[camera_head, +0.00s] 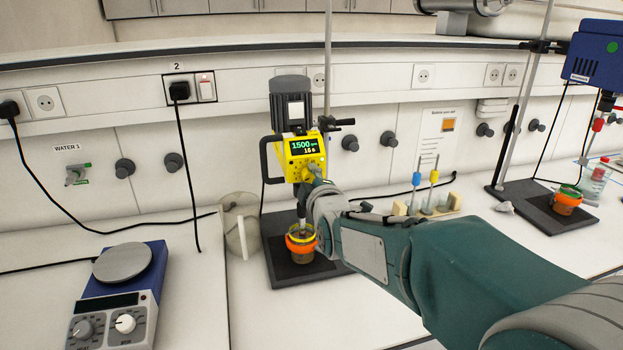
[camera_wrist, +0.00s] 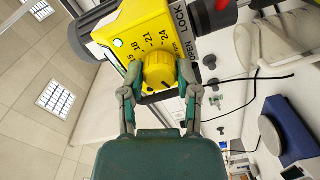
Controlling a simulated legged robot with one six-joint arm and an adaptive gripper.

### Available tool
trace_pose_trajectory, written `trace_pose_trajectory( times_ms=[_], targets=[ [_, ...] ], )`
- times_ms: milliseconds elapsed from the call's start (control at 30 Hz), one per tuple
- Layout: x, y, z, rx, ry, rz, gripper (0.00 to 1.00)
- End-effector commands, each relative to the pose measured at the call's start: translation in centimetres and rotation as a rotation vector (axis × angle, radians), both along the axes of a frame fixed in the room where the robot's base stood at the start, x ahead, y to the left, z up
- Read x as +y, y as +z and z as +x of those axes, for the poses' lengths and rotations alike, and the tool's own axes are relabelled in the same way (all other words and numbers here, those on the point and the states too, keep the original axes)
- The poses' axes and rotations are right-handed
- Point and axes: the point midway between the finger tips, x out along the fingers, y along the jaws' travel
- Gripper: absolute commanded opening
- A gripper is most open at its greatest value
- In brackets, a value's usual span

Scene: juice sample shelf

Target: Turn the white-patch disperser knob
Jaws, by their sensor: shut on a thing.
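A yellow disperser (camera_head: 303,158) with a dark grey motor top stands on a black base plate; its display reads 1500 and 16 s. In the wrist view its yellow body (camera_wrist: 150,22) fills the top, with a small pale round spot beside the dial numbers. Its round yellow knob (camera_wrist: 159,70) sits between my fingers, with dial numbers around it. My gripper (camera_wrist: 158,80) is shut on the knob, one finger on each side. In the head view my wrist hides most of the knob and gripper (camera_head: 314,178).
An orange-rimmed cup (camera_head: 301,242) stands under the disperser shaft, beside a clear beaker (camera_head: 240,222). A hotplate (camera_head: 122,263) is at left. A blue disperser (camera_head: 597,58) is at right, and a small rack (camera_head: 433,203) holds blue and yellow pieces.

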Motion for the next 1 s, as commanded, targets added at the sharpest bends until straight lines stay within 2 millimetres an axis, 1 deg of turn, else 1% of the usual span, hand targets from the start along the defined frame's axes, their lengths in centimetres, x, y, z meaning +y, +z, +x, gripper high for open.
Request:
trace_pose_trajectory(
  times_ms=[200, 400, 933, 967, 1000],
  targets=[
    [0.21, -0.12, -0.07, -0.031, 0.004, -0.116, 0.00],
    [0.23, -0.19, -0.07, -0.046, 0.004, -0.173, 0.00],
    [0.23, -0.35, -0.09, -0.048, 0.005, -0.195, 0.00],
    [0.23, -0.36, -0.09, -0.048, 0.005, -0.195, 0.51],
    [0.21, -0.37, -0.08, -0.048, 0.005, -0.195, 0.69]
  ],
)
